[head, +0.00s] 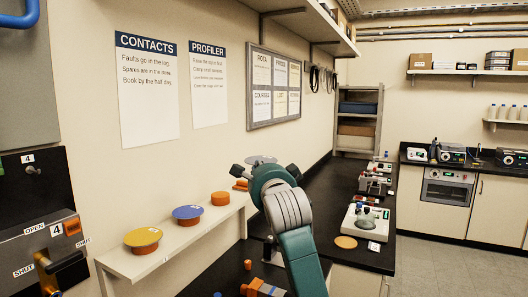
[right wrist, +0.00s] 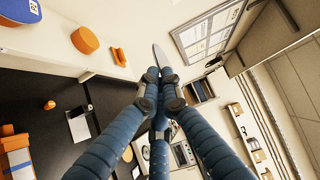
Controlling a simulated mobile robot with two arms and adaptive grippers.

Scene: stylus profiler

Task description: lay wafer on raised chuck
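My right gripper (right wrist: 158,78) is raised in front of the wall, and its fingers come together on a thin grey disc, the wafer (right wrist: 160,54), seen nearly edge-on in the right wrist view. In the head view the wafer (head: 260,159) shows flat and grey just beyond the gripper (head: 266,172). A white profiler (head: 356,224) with a round grey top stands on the black bench, right of and well apart from the gripper. More instruments (head: 374,184) stand farther back. I cannot tell which one has the raised chuck. My left gripper is not in view.
A white wall ledge (head: 170,262) holds a yellow-topped tub (head: 142,238), a blue-topped tub (head: 187,214) and an orange one (head: 221,198). An orange disc (head: 346,242) lies beside the profiler. A shelf (head: 305,18) overhangs above. A numbered panel (head: 40,220) stands at left.

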